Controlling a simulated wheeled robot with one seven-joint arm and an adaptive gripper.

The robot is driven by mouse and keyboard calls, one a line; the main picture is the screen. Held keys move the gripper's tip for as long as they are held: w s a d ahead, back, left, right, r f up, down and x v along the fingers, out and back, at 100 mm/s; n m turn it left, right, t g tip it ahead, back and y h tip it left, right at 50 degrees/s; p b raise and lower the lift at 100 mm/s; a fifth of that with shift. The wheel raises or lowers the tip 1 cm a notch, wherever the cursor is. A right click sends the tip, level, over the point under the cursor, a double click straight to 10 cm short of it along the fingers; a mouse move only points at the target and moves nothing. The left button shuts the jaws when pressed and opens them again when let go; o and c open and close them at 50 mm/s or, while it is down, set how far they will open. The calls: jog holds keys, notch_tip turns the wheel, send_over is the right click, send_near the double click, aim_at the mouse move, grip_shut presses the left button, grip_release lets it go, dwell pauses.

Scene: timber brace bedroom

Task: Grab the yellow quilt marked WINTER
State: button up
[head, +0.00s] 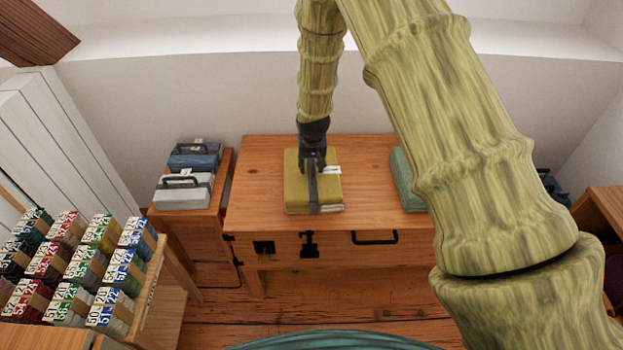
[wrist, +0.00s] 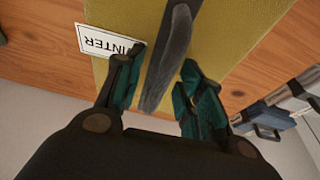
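The yellow quilt (head: 296,192) lies folded on the wooden table, with a dark strap-like handle (head: 312,192) running across its middle. A white label shows at its right side in the head view; in the wrist view the label (wrist: 104,42) reads "INTER" upside down, its first letter not visible. My gripper (head: 313,160) is pointed down over the quilt. In the wrist view my gripper (wrist: 160,88) is open, its two fingers on either side of the handle (wrist: 168,62), with gaps visible. I cannot tell how far the fingertips are above the quilt.
A green folded bundle (head: 402,182) lies on the table (head: 258,165) to the right, partly hidden by my arm. Grey (head: 184,192) and blue (head: 194,156) bundles sit on a side stand at left. Racks of numbered bundles (head: 72,265) stand front left. A wall is behind.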

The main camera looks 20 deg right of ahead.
grip_shut()
jog(key=shift+r, duration=0.15)
dwell(0.4)
